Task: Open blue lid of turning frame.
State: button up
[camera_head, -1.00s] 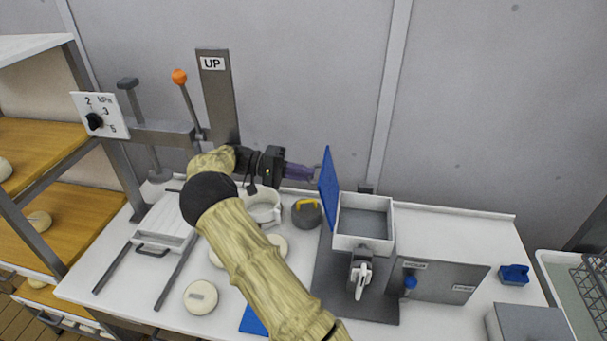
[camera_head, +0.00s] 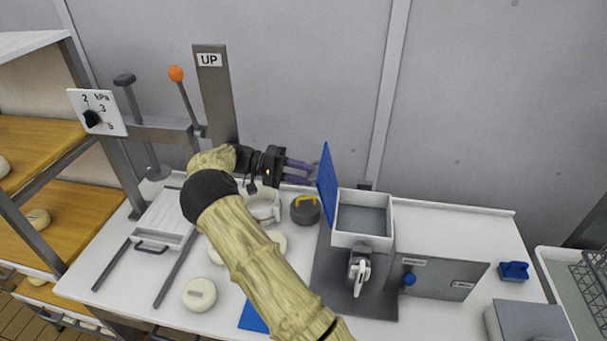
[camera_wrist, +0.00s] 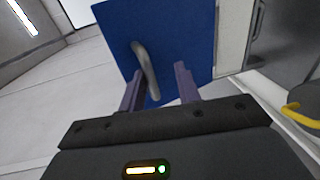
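The blue lid (camera_head: 327,187) stands steeply raised at the left edge of the white box of the turning frame (camera_head: 362,239). The box top is uncovered and its grey inside shows. My gripper (camera_head: 313,175) is to the left of the lid, with its purple fingers spread apart and pointing at the lid's outer face. In the wrist view the blue lid (camera_wrist: 185,35) fills the upper middle. Its grey bar handle (camera_wrist: 146,68) lies between the lines of my open fingers (camera_wrist: 158,80), near the left one. I see no grip on the handle.
A grey pot with a yellow handle (camera_head: 305,210) and a white ring-shaped vessel (camera_head: 262,205) stand below my gripper. A press with an orange-knobbed lever (camera_head: 176,74) is at the left. The grey wall is close behind.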

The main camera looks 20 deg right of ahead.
jog(key=b+v, duration=0.2)
jog(key=v, duration=0.5)
jog(key=shift+w+a, duration=0.15)
jog(key=shift+a, duration=0.05)
dwell(0.7)
